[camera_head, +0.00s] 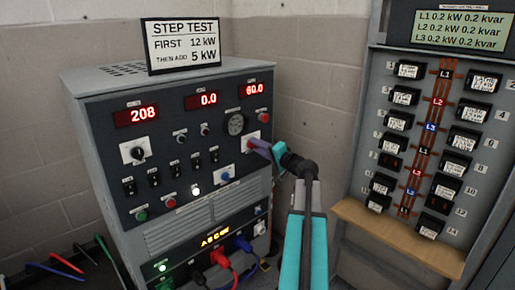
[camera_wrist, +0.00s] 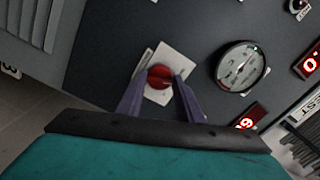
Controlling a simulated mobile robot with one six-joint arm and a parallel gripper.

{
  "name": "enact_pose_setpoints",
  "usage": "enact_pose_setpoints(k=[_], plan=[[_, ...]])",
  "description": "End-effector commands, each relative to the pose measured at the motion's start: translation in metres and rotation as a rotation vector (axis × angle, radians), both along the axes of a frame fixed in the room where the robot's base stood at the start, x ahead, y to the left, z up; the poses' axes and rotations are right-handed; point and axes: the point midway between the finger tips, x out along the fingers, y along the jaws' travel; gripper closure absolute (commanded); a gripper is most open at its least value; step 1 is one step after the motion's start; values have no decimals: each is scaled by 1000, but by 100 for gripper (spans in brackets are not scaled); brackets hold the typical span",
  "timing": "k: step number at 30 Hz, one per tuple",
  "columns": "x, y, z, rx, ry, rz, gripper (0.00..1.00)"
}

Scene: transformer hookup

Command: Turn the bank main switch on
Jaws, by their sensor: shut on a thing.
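A red rotary knob (camera_wrist: 160,76) on a white square plate sits on the dark front panel of the load bank (camera_head: 110,185). In the wrist view it is between the two purple fingers of my gripper (camera_wrist: 158,82), which are shut on it. In the head view my gripper (camera_head: 259,146) reaches in from the right to the white plate (camera_head: 248,143) and hides most of the knob. The label at the knob is too small to read, so I cannot confirm its name.
A round gauge (camera_head: 235,124) sits just above the knob, and a blue knob (camera_head: 225,175) below it. A black rotary switch (camera_head: 136,153) is at the panel's left. Red and blue cables (camera_head: 222,259) plug in low. A breaker panel (camera_head: 430,130) stands at right.

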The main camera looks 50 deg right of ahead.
Motion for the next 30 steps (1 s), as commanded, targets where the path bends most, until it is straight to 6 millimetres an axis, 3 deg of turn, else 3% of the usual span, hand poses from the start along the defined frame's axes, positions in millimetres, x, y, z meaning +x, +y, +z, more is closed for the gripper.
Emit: enact_pose_setpoints(k=[30], plan=[[0, -5, 7, 958, -74, -7, 89]])
